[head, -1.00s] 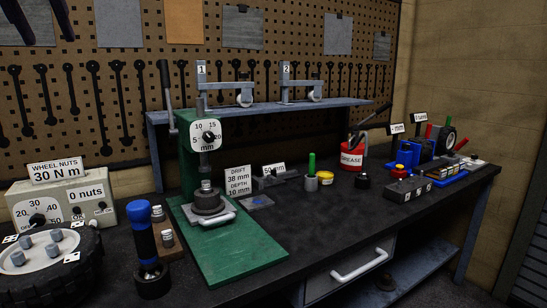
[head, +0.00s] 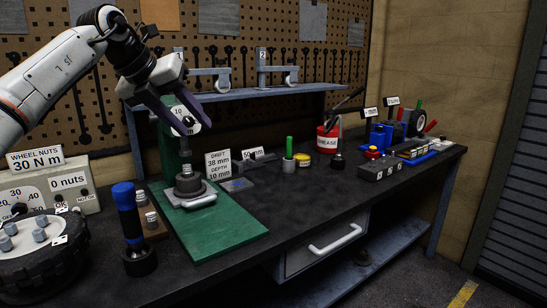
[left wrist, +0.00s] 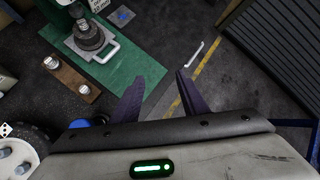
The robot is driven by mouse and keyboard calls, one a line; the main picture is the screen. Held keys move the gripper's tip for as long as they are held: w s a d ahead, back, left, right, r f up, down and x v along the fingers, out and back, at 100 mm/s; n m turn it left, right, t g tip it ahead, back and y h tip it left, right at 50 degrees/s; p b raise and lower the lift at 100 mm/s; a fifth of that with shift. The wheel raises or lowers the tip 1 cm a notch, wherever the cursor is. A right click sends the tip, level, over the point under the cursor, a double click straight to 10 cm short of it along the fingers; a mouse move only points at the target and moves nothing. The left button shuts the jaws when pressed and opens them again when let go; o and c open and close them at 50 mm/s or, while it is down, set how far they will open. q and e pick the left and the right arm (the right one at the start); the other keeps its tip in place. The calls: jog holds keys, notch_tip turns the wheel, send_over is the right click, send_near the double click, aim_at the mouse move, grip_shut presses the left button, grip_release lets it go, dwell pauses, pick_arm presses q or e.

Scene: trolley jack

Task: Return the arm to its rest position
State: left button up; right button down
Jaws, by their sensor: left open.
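My left arm (head: 62,78) reaches in from the upper left. Its left gripper (head: 198,127) is open and empty, in front of the upper part of the green press (head: 170,152), covering much of its dial. In the left wrist view the two dark fingers (left wrist: 160,79) stand apart with only bench and floor behind them. The press base plate (head: 228,228) lies on the bench below. A dark round part (head: 190,185) sits on a grey plate with a pale handle. My right gripper is not in view.
The blue-topped tool (head: 129,215) stands upright front left, beside the wheel (head: 40,260) and wheel-nut box (head: 75,187). A shelf (head: 310,90) runs behind. The red grease can (head: 328,142) and several small items stand right. The bench's front middle is clear.

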pick_arm(q)
jog(key=s+d+f+n+h, duration=0.2)
jog(key=s+d+f+h, duration=0.15)
jog(key=d+f, duration=0.45)
jog(key=s+d+f+n+h, duration=0.2)
jog(key=d+f+h, duration=0.3)
jog(key=d+f, duration=0.25)
jog(key=s+d+f+n+h, duration=0.1)
jog(key=s+d+f+h, duration=0.25)
jog(key=d+f, duration=0.45)
jog(key=s+a+f+n+t+y, duration=0.4)
jog(key=s+a+f+n+y, duration=0.15)
jog(key=f+n, duration=0.5)
jog(key=s+a+f+n+t+y, duration=0.45)
jog(key=a+f+n, duration=0.25)
jog(key=f+n, duration=0.35)
jog(key=s+a+f+n+g+y, duration=0.1)
jog(key=s+a+f+n+g, duration=0.1)
jog(key=s+f, duration=0.3)
jog(key=s+a+f+n+g+y, duration=0.1)
jog(key=s+a+f+n, duration=0.3)
jog(key=s, duration=0.7)
jog(key=s+a+f+n+g+y, duration=0.2)
jog(key=s+a+f+n+g, duration=0.1)
jog(key=s+f, duration=0.3)
jog(key=shift+s+a+f+g, duration=0.25)
jog(key=shift+s+g, duration=0.2)
jog(key=shift+s, duration=0.7)
